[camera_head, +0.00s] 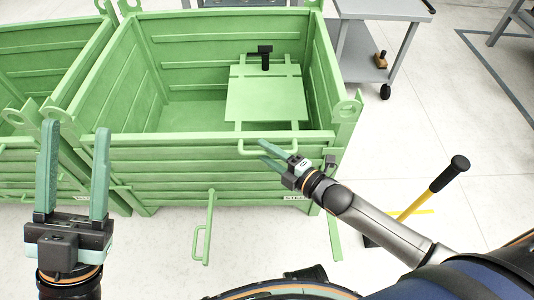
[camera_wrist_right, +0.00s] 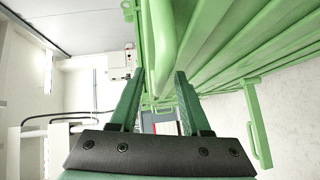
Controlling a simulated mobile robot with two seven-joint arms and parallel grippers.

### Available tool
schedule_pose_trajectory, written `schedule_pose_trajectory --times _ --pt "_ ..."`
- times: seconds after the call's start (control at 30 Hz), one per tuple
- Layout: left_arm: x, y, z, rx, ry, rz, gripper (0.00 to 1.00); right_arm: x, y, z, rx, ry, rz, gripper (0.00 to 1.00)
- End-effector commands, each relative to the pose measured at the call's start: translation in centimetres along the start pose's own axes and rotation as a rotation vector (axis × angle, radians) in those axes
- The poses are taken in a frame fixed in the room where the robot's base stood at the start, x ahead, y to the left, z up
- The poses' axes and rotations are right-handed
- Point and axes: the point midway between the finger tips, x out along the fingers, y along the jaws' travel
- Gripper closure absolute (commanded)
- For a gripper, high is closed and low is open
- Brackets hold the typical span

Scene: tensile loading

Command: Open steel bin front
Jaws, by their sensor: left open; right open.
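The green steel bin (camera_head: 130,60) stands in the middle of the head view, open at the top. Its ribbed front panel (camera_head: 180,165) is upright. A looped handle (camera_head: 268,149) sits at the panel's top edge, and a longer looped handle (camera_head: 203,232) juts out lower down. My right gripper (camera_head: 262,150) is open beside the upper handle; I cannot tell if they touch. My left gripper (camera_head: 76,132) is open and empty, at the front left.
A light green plate (camera_head: 265,97) with a black fitting (camera_head: 265,57) is inside the bin. A second green bin (camera_head: 40,60) adjoins on the left. A grey cart (camera_head: 368,45) stands behind right. A black-and-yellow handled tool (camera_head: 435,185) is at right. Floor on the right is mostly clear.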

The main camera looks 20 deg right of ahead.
Motion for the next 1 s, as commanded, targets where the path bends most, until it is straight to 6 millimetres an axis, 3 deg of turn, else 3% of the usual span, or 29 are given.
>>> schedule_pose_trajectory --times 0.3,0.73,1.0 --pt "-0.03 0.12 0.06 -0.004 -0.001 0.003 0.50 0.26 -0.03 -0.02 0.000 0.000 -0.001 0.53" --pt "-0.03 0.14 0.08 -0.002 -0.002 0.005 0.50 0.24 -0.02 0.00 0.000 0.000 -0.001 1.00" --pt "-0.04 0.12 0.08 -0.001 -0.002 0.005 0.50 0.23 -0.03 0.00 0.000 0.000 -0.001 1.00"
